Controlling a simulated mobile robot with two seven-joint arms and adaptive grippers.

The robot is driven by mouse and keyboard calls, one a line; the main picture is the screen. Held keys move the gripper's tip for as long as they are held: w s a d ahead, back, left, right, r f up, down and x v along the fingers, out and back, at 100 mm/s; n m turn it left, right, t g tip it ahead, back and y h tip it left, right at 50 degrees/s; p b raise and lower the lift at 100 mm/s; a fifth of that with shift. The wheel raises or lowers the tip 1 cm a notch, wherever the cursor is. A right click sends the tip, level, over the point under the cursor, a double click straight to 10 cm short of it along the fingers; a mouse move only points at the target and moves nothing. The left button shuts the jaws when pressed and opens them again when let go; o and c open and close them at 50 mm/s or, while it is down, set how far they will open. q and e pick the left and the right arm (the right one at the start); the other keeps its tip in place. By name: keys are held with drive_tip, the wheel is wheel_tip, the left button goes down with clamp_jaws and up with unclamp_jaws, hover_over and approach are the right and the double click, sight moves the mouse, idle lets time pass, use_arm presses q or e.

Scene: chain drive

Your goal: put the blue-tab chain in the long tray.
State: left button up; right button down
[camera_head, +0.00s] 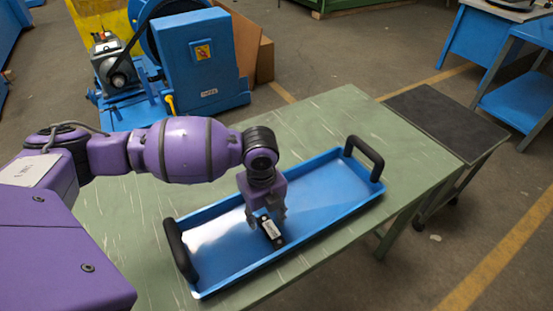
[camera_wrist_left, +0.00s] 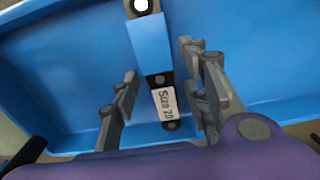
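The long tray (camera_head: 323,194) is blue with black handles at its two ends and lies on the green table in the head view. It also fills much of the left wrist view (camera_wrist_left: 70,75). The blue-tab chain (camera_wrist_left: 151,45) is a narrow dark strip with a blue section and a white label with black print. In the head view, its dark, labelled part (camera_head: 271,231) shows inside the tray's outline below my left gripper (camera_head: 265,212). In the left wrist view, the fingers stand apart on both sides of the chain, with gaps. My right gripper is not in view.
The green table top (camera_head: 335,115) is bare behind the tray. A dark-topped side table (camera_head: 435,120) stands to the right. A blue machine (camera_head: 200,65) with a motor stands behind the table. The tray handles (camera_head: 365,158) rise above the rim.

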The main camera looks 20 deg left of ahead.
sight(264, 218)
use_arm(q)
drive_tip(key=shift+s, duration=0.1)
wheel_tip(264, 218, up, 12)
drive_tip(key=shift+p, duration=0.45)
drive_tip(key=shift+r, duration=0.1)
idle(0.8)
